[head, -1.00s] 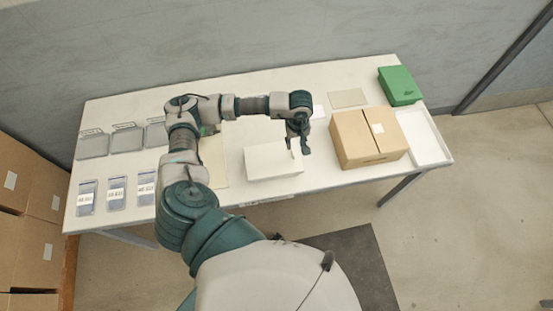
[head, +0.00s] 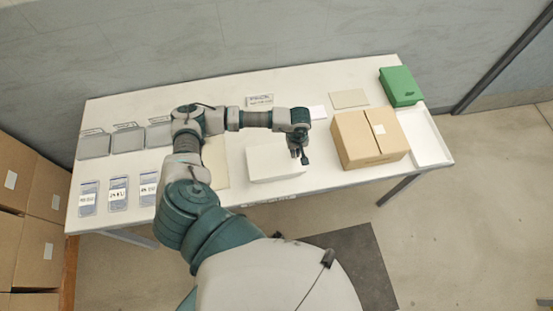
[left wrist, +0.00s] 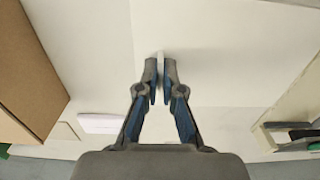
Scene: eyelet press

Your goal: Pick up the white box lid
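The white box (head: 268,166) sits near the front middle of the table, its pale lid on top. The lid also fills the upper right of the left wrist view (left wrist: 235,60). My left gripper (head: 299,157) points down over the lid's right end. In the left wrist view its fingertips (left wrist: 160,72) are close together with a thin white piece between them, which looks like part of the lid. The lid looks level and seated on the box. My right gripper is out of view.
A brown carton (head: 352,149) stands close to the right of the white box, with a white tray (head: 430,150) and a green box (head: 400,86) beyond. Grey trays (head: 94,145) and labelled packets (head: 118,194) lie at the left. My arm hides part of the table.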

